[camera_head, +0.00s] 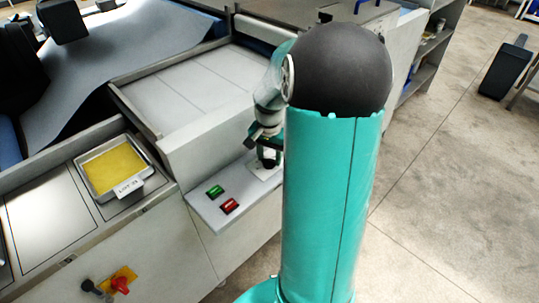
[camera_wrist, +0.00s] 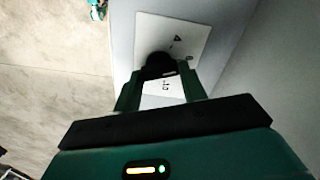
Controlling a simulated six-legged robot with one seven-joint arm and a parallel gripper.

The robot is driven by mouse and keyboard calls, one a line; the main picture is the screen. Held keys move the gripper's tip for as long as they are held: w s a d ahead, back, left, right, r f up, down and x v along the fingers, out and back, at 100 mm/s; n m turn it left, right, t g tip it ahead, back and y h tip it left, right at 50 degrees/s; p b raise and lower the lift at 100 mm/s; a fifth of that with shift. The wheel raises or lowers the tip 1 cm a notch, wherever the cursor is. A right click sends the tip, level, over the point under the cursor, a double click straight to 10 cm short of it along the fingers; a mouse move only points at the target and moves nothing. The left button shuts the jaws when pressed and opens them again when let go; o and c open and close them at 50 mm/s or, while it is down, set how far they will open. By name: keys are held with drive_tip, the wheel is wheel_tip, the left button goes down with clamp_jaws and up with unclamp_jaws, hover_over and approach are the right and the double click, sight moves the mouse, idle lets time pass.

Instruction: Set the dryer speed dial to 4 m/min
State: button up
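The dial is a black round knob (camera_wrist: 158,64) on a white plate (camera_wrist: 190,36) with small dark marks, in the wrist view. The marks are too blurred to read, so the setting cannot be told. My gripper (camera_wrist: 161,74) has its two green fingers apart, one on each side of the knob. I cannot tell whether they touch it. In the head view my gripper (camera_head: 268,157) is low over the white plate (camera_head: 262,172) on the grey control ledge, and my arm partly hides it.
A green button (camera_head: 215,192) and a red button (camera_head: 229,206) sit on the ledge left of the plate. A tray of yellow material (camera_head: 115,168) with a lot label lies on the counter. Open floor (camera_head: 450,190) lies right.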

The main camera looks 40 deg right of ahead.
drive_tip(key=shift+n, duration=0.5)
drive_tip(key=n, duration=0.3)
drive_tip(key=shift+w+n, duration=0.1)
drive_tip(key=shift+n, duration=0.2)
drive_tip(key=shift+r+n, duration=0.1)
drive_tip(key=shift+n, duration=2.1)
drive_tip(key=o, duration=1)
drive_tip(key=shift+a, duration=0.1)
wheel_tip(320, 180, up, 14)
drive_tip(key=shift+f, duration=0.15)
